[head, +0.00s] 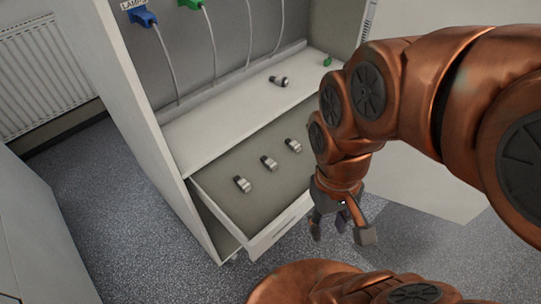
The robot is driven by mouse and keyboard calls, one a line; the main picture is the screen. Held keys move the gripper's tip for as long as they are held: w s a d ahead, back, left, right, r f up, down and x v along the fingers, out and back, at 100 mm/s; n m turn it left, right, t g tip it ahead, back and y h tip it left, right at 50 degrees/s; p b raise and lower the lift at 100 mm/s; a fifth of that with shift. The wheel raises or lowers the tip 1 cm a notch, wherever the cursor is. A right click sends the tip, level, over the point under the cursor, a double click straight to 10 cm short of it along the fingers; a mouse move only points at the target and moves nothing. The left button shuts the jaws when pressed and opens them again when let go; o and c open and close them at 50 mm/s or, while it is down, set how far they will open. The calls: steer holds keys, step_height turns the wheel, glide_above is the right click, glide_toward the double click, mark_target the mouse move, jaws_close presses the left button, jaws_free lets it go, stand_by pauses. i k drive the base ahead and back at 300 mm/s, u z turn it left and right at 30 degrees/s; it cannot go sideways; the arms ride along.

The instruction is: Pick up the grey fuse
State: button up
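One small cylinder with a silvery grey end and a dark end (279,81) lies on the white shelf (215,125) of the cabinet. Three similar fuse-like cylinders lie apart in a row in the open drawer (285,236) below: a near-left one (242,184), a middle one (269,162) and a far-right one (293,145). I cannot tell which of them is the task's grey fuse. My gripper (340,233) points down, to the right of the drawer. Its fingers are spread, and no held object shows between them.
A blue plug (143,17) and a green plug (190,4) with grey cables hang on the cabinet's back panel. A small green object (327,61) lies at the shelf's right end. The cabinet's left side wall (125,90) stands tall beside the drawer. Speckled floor (120,240) is clear at left.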

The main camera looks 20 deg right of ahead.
mark_target(296, 147)
steer(key=z, duration=0.6)
steer(key=k, duration=1)
steer(key=z, duration=1.15)
steer(key=i, duration=1.2)
steer(key=u, duration=1.5)
steer(key=i, duration=0.6)
steer(key=u, duration=0.65)
